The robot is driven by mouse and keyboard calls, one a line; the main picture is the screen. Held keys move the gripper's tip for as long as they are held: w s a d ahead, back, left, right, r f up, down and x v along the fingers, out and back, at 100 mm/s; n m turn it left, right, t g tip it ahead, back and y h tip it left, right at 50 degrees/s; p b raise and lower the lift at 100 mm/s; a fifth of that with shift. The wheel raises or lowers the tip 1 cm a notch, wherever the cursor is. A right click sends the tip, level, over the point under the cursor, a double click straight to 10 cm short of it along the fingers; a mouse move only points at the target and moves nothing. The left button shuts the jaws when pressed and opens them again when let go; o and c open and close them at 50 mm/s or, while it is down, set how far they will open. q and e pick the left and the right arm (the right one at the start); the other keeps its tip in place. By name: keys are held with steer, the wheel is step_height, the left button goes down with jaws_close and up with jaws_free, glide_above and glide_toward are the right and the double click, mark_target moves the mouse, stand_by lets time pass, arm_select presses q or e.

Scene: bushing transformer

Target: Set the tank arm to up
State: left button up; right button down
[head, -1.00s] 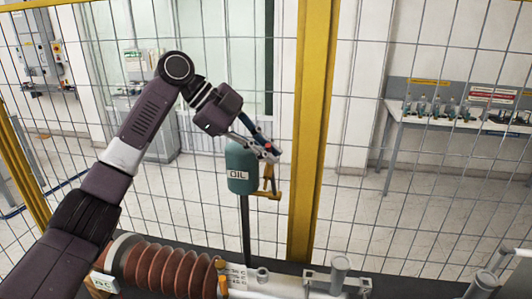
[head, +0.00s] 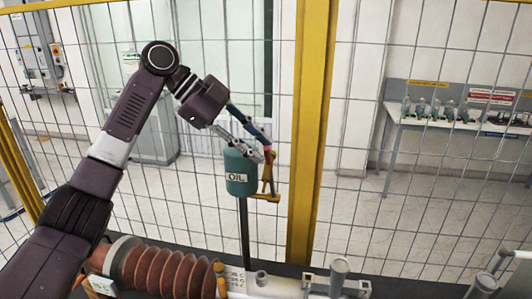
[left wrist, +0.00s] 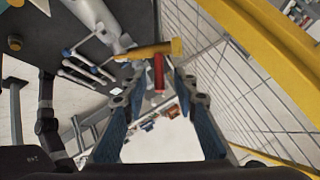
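The green oil tank (head: 241,172), labelled OIL, stands on a dark post. The tank arm is a yellow bracket (head: 265,197) at its right with an upright orange-red handle (head: 267,175). In the left wrist view the yellow bracket (left wrist: 150,50) lies across the top and the red handle (left wrist: 158,72) shows between the finger ends. My left gripper (head: 263,153) is beside the handle's upper end; in the left wrist view its two blue fingers (left wrist: 160,80) are apart, one on each side of the handle. I cannot tell whether they touch it. My right gripper is out of view.
A yellow fence post (head: 312,120) and wire mesh stand close behind the tank. A ribbed brown bushing (head: 165,272) and metal fittings (head: 338,280) lie along the front edge. A bench (head: 455,125) stands beyond the fence at right.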

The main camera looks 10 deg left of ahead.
arm_select(q)
steer(key=v, duration=0.8)
steer(key=shift+a+r, duration=0.15)
steer(key=shift+a, duration=0.1)
